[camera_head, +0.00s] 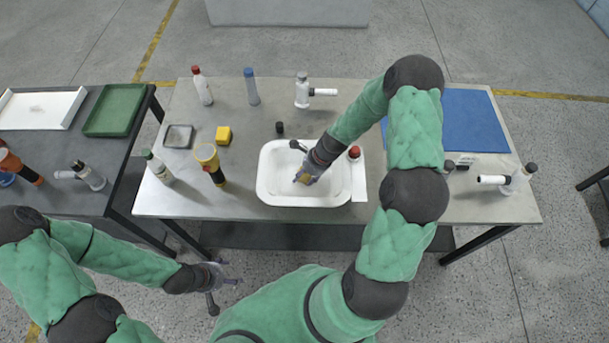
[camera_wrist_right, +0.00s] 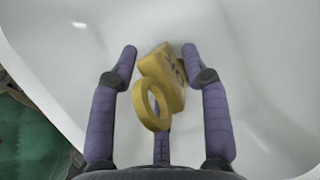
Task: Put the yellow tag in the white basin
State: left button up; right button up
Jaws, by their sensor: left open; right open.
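The white basin (camera_head: 275,191) stands on the middle of the grey table. The yellow tag (camera_wrist_right: 165,80), a small block with a ring at one end, shows between my right gripper's fingers, over the basin's white inside (camera_wrist_right: 245,40). I cannot tell whether the tag rests on the basin floor. My left gripper (camera_head: 228,274) is open and empty, in front of the table's near edge.
Bottles (camera_head: 202,88) and a white fixture (camera_head: 303,92) stand behind. A red-capped item (camera_head: 354,153) stands close at the basin's right. A blue mat (camera_head: 465,118) lies further right.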

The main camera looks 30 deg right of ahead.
jog(key=p+v, duration=0.3)
jog(key=v, duration=0.9)
jog(key=shift+a+r, duration=0.1)
